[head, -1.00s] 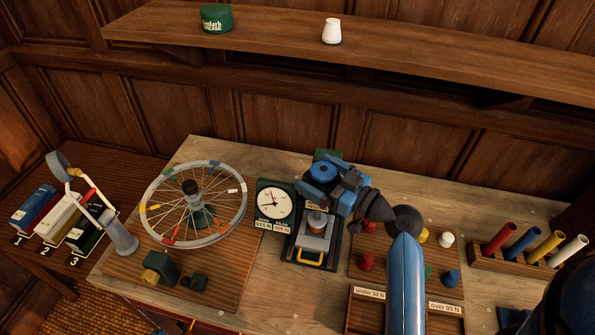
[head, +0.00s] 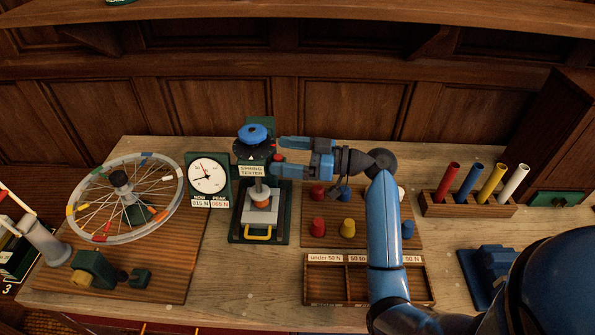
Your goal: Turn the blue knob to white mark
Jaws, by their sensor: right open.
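The blue knob (head: 255,133) sits on top of the dark green spring tester (head: 238,222), above its label plate. A small white mark (head: 250,157) shows on the dark collar below the knob, and a red spot (head: 278,157) shows at the collar's right side. How the knob is turned relative to the white mark is too small to tell. Below the knob, a spring (head: 259,194) stands in the tester. My left gripper is out of view.
A dial gauge (head: 208,173) stands left of the tester, beside a spoked wheel (head: 160,177). A peg board (head: 318,243) with coloured pegs lies under my right arm, behind a sorting tray (head: 328,284). A rack of coloured tubes (head: 467,209) stands at right.

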